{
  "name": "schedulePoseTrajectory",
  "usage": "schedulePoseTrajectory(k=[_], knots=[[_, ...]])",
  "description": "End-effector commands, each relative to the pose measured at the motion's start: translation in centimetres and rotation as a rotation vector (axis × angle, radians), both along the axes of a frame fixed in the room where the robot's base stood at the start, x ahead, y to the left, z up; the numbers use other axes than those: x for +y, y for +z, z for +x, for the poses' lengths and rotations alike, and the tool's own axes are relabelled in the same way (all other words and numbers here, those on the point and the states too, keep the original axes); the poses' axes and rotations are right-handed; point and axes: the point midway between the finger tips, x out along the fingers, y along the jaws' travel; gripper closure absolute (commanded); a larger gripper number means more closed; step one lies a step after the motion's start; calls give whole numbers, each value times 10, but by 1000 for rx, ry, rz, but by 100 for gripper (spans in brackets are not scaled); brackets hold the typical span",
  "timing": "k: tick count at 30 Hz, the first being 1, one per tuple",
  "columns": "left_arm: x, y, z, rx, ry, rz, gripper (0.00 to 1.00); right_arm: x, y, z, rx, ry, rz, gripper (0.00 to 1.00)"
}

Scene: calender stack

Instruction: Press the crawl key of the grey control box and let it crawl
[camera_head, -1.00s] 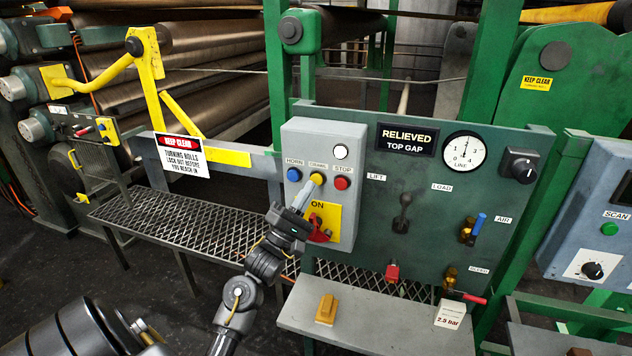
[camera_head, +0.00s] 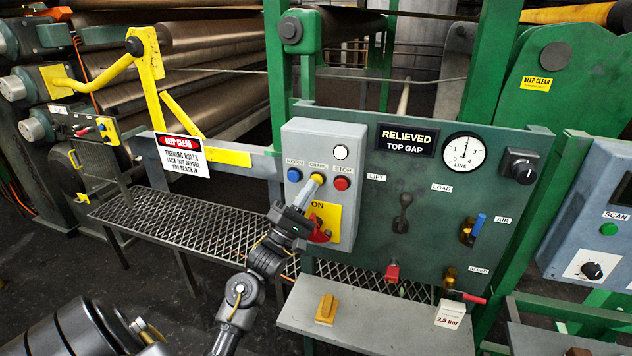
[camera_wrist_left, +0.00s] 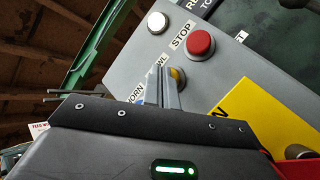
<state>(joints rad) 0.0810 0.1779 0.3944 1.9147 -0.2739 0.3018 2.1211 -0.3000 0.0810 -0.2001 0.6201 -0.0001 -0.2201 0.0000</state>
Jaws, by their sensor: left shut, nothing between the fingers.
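The grey control box (camera_head: 332,140) is fixed at the left end of the green panel. It carries a blue HORN key (camera_head: 294,175), a yellow crawl key (camera_head: 318,178), a red STOP key (camera_head: 342,184) and a white lamp (camera_head: 340,152). My left gripper (camera_head: 312,188) is shut and empty, its fingertips at the crawl key and seemingly touching it. In the left wrist view the fingers partly hide the yellow crawl key (camera_wrist_left: 179,76), beside the red STOP key (camera_wrist_left: 200,43). How far the key is pressed cannot be told. My right gripper is out of view.
A red switch handle (camera_head: 318,233) on a yellow ON plate (camera_head: 333,222) sits just below the fingers. The green panel (camera_head: 375,270) has a lift lever (camera_head: 403,213) and a gauge (camera_head: 464,152). Large rolls (camera_head: 205,95) stand behind a KEEP CLEAR sign (camera_head: 182,156).

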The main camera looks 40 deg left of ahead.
Motion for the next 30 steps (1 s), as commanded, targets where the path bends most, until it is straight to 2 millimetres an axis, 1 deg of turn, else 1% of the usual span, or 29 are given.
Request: schedulePoseTrajectory(k=[11, 30], knots=[[1, 0, 2, -1, 0, 0, 100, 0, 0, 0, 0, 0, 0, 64], [2, 1, 10, -1, -1, 0, 100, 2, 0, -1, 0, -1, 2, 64]])
